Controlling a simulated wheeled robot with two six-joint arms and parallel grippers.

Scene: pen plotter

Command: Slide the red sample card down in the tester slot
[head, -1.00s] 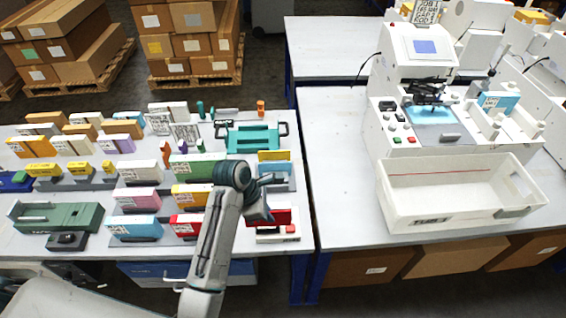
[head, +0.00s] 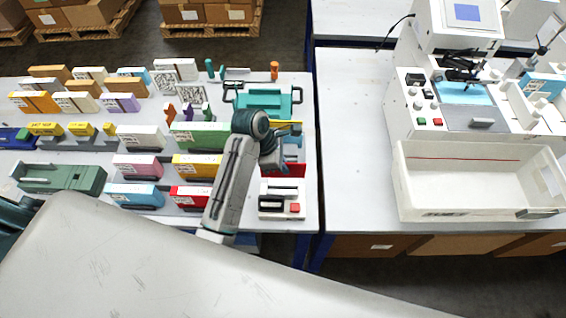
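My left gripper (head: 277,162) is at the right side of the near table, its arm coming up from the bottom of the head view. The red sample card (head: 288,171) shows at its fingertips, partly hidden by the gripper. The gripper looks shut on it, though the fingers are small and dark. The white tester (head: 282,198), with a red button and dark slot openings on top, sits just nearer to me. The card appears beyond the tester, apart from its slot openings. My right gripper is out of view.
A teal tray (head: 263,100) and yellow and blue cards lie beyond the gripper. A red box (head: 190,197) and a yellow box (head: 198,166) stand to the left. A white bin (head: 478,200) is on the right table. A gap separates the tables.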

